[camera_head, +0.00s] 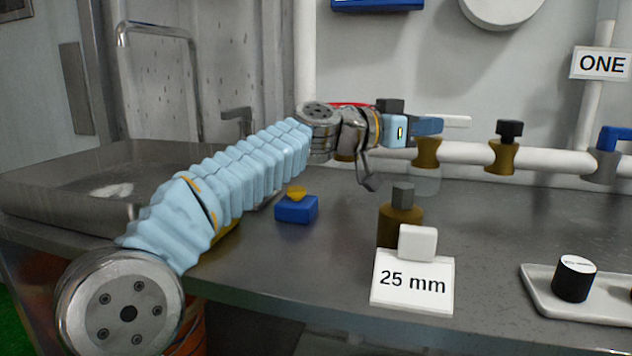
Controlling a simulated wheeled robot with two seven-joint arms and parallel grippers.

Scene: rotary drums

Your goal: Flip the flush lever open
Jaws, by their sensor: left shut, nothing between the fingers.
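My left arm reaches from the lower left to the white pipe at the back wall. My left gripper (429,126) is shut and empty, at a brass valve (427,150) on that pipe. A pale flat lever (458,121) sticks out to the right just beyond the fingertips; I cannot tell whether they touch it. A red handle (352,104) shows partly behind my wrist. No label here marks which one is the flush lever. My right gripper is not in view.
Another brass valve with a black knob (509,132) and a blue-handled valve (615,138) are farther right. A brass fitting (400,220) stands behind a "25 mm" card (412,282). A blue block (297,208), sink (70,190) and white tray (540,292) share the grey counter.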

